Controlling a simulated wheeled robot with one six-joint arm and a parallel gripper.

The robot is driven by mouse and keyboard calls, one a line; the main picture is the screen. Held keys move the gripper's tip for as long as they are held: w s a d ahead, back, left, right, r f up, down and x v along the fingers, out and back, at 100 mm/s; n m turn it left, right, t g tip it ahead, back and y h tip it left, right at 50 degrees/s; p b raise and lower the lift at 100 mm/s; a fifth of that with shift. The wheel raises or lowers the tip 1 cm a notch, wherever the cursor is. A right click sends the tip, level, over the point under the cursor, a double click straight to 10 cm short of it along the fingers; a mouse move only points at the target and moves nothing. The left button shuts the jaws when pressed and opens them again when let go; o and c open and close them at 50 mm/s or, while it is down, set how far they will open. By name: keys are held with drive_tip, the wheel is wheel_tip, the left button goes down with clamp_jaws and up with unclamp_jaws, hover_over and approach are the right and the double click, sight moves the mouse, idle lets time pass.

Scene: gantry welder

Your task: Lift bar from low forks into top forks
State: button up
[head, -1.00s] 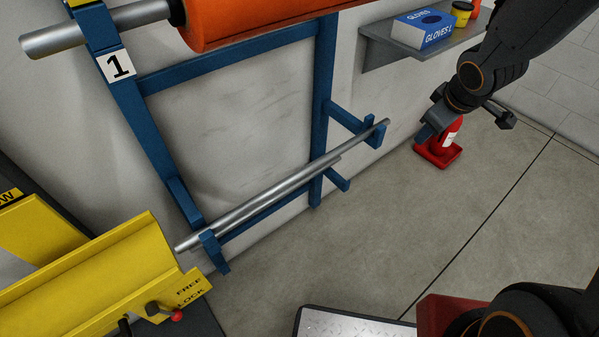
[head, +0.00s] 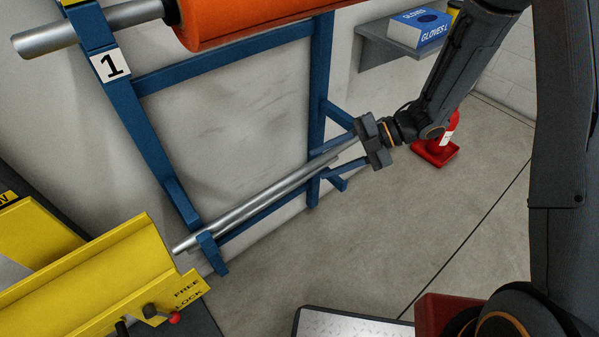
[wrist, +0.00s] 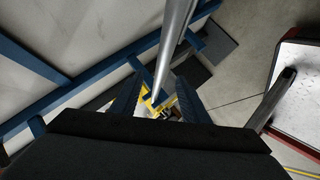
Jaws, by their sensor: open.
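A long silver bar (head: 262,200) lies in the low blue forks of the rack, its near-left end at the left fork (head: 208,248). A second silver rod shows close alongside it. My gripper (head: 366,146) is at the bar's far right end, by the right fork, and hides that end in the head view. In the wrist view the bar (wrist: 174,45) runs down the middle, toward the gap between my two open fingers (wrist: 158,98). I cannot tell whether the fingers touch it. Higher on the rack, a silver shaft (head: 50,36) carries an orange roll (head: 245,18).
A yellow trough (head: 100,270) marked FREE and LOCK stands at lower left. A grey shelf (head: 390,52) with a glove box (head: 418,27) is on the wall. The floor (head: 400,240) right of the rack is clear.

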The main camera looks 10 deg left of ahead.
sight(304, 171)
drive_tip(key=p+x, duration=0.1)
drive_tip(key=x, duration=0.4)
drive_tip(key=shift+a+f, duration=0.2)
drive_tip(key=shift+f, duration=0.2)
clamp_jaws()
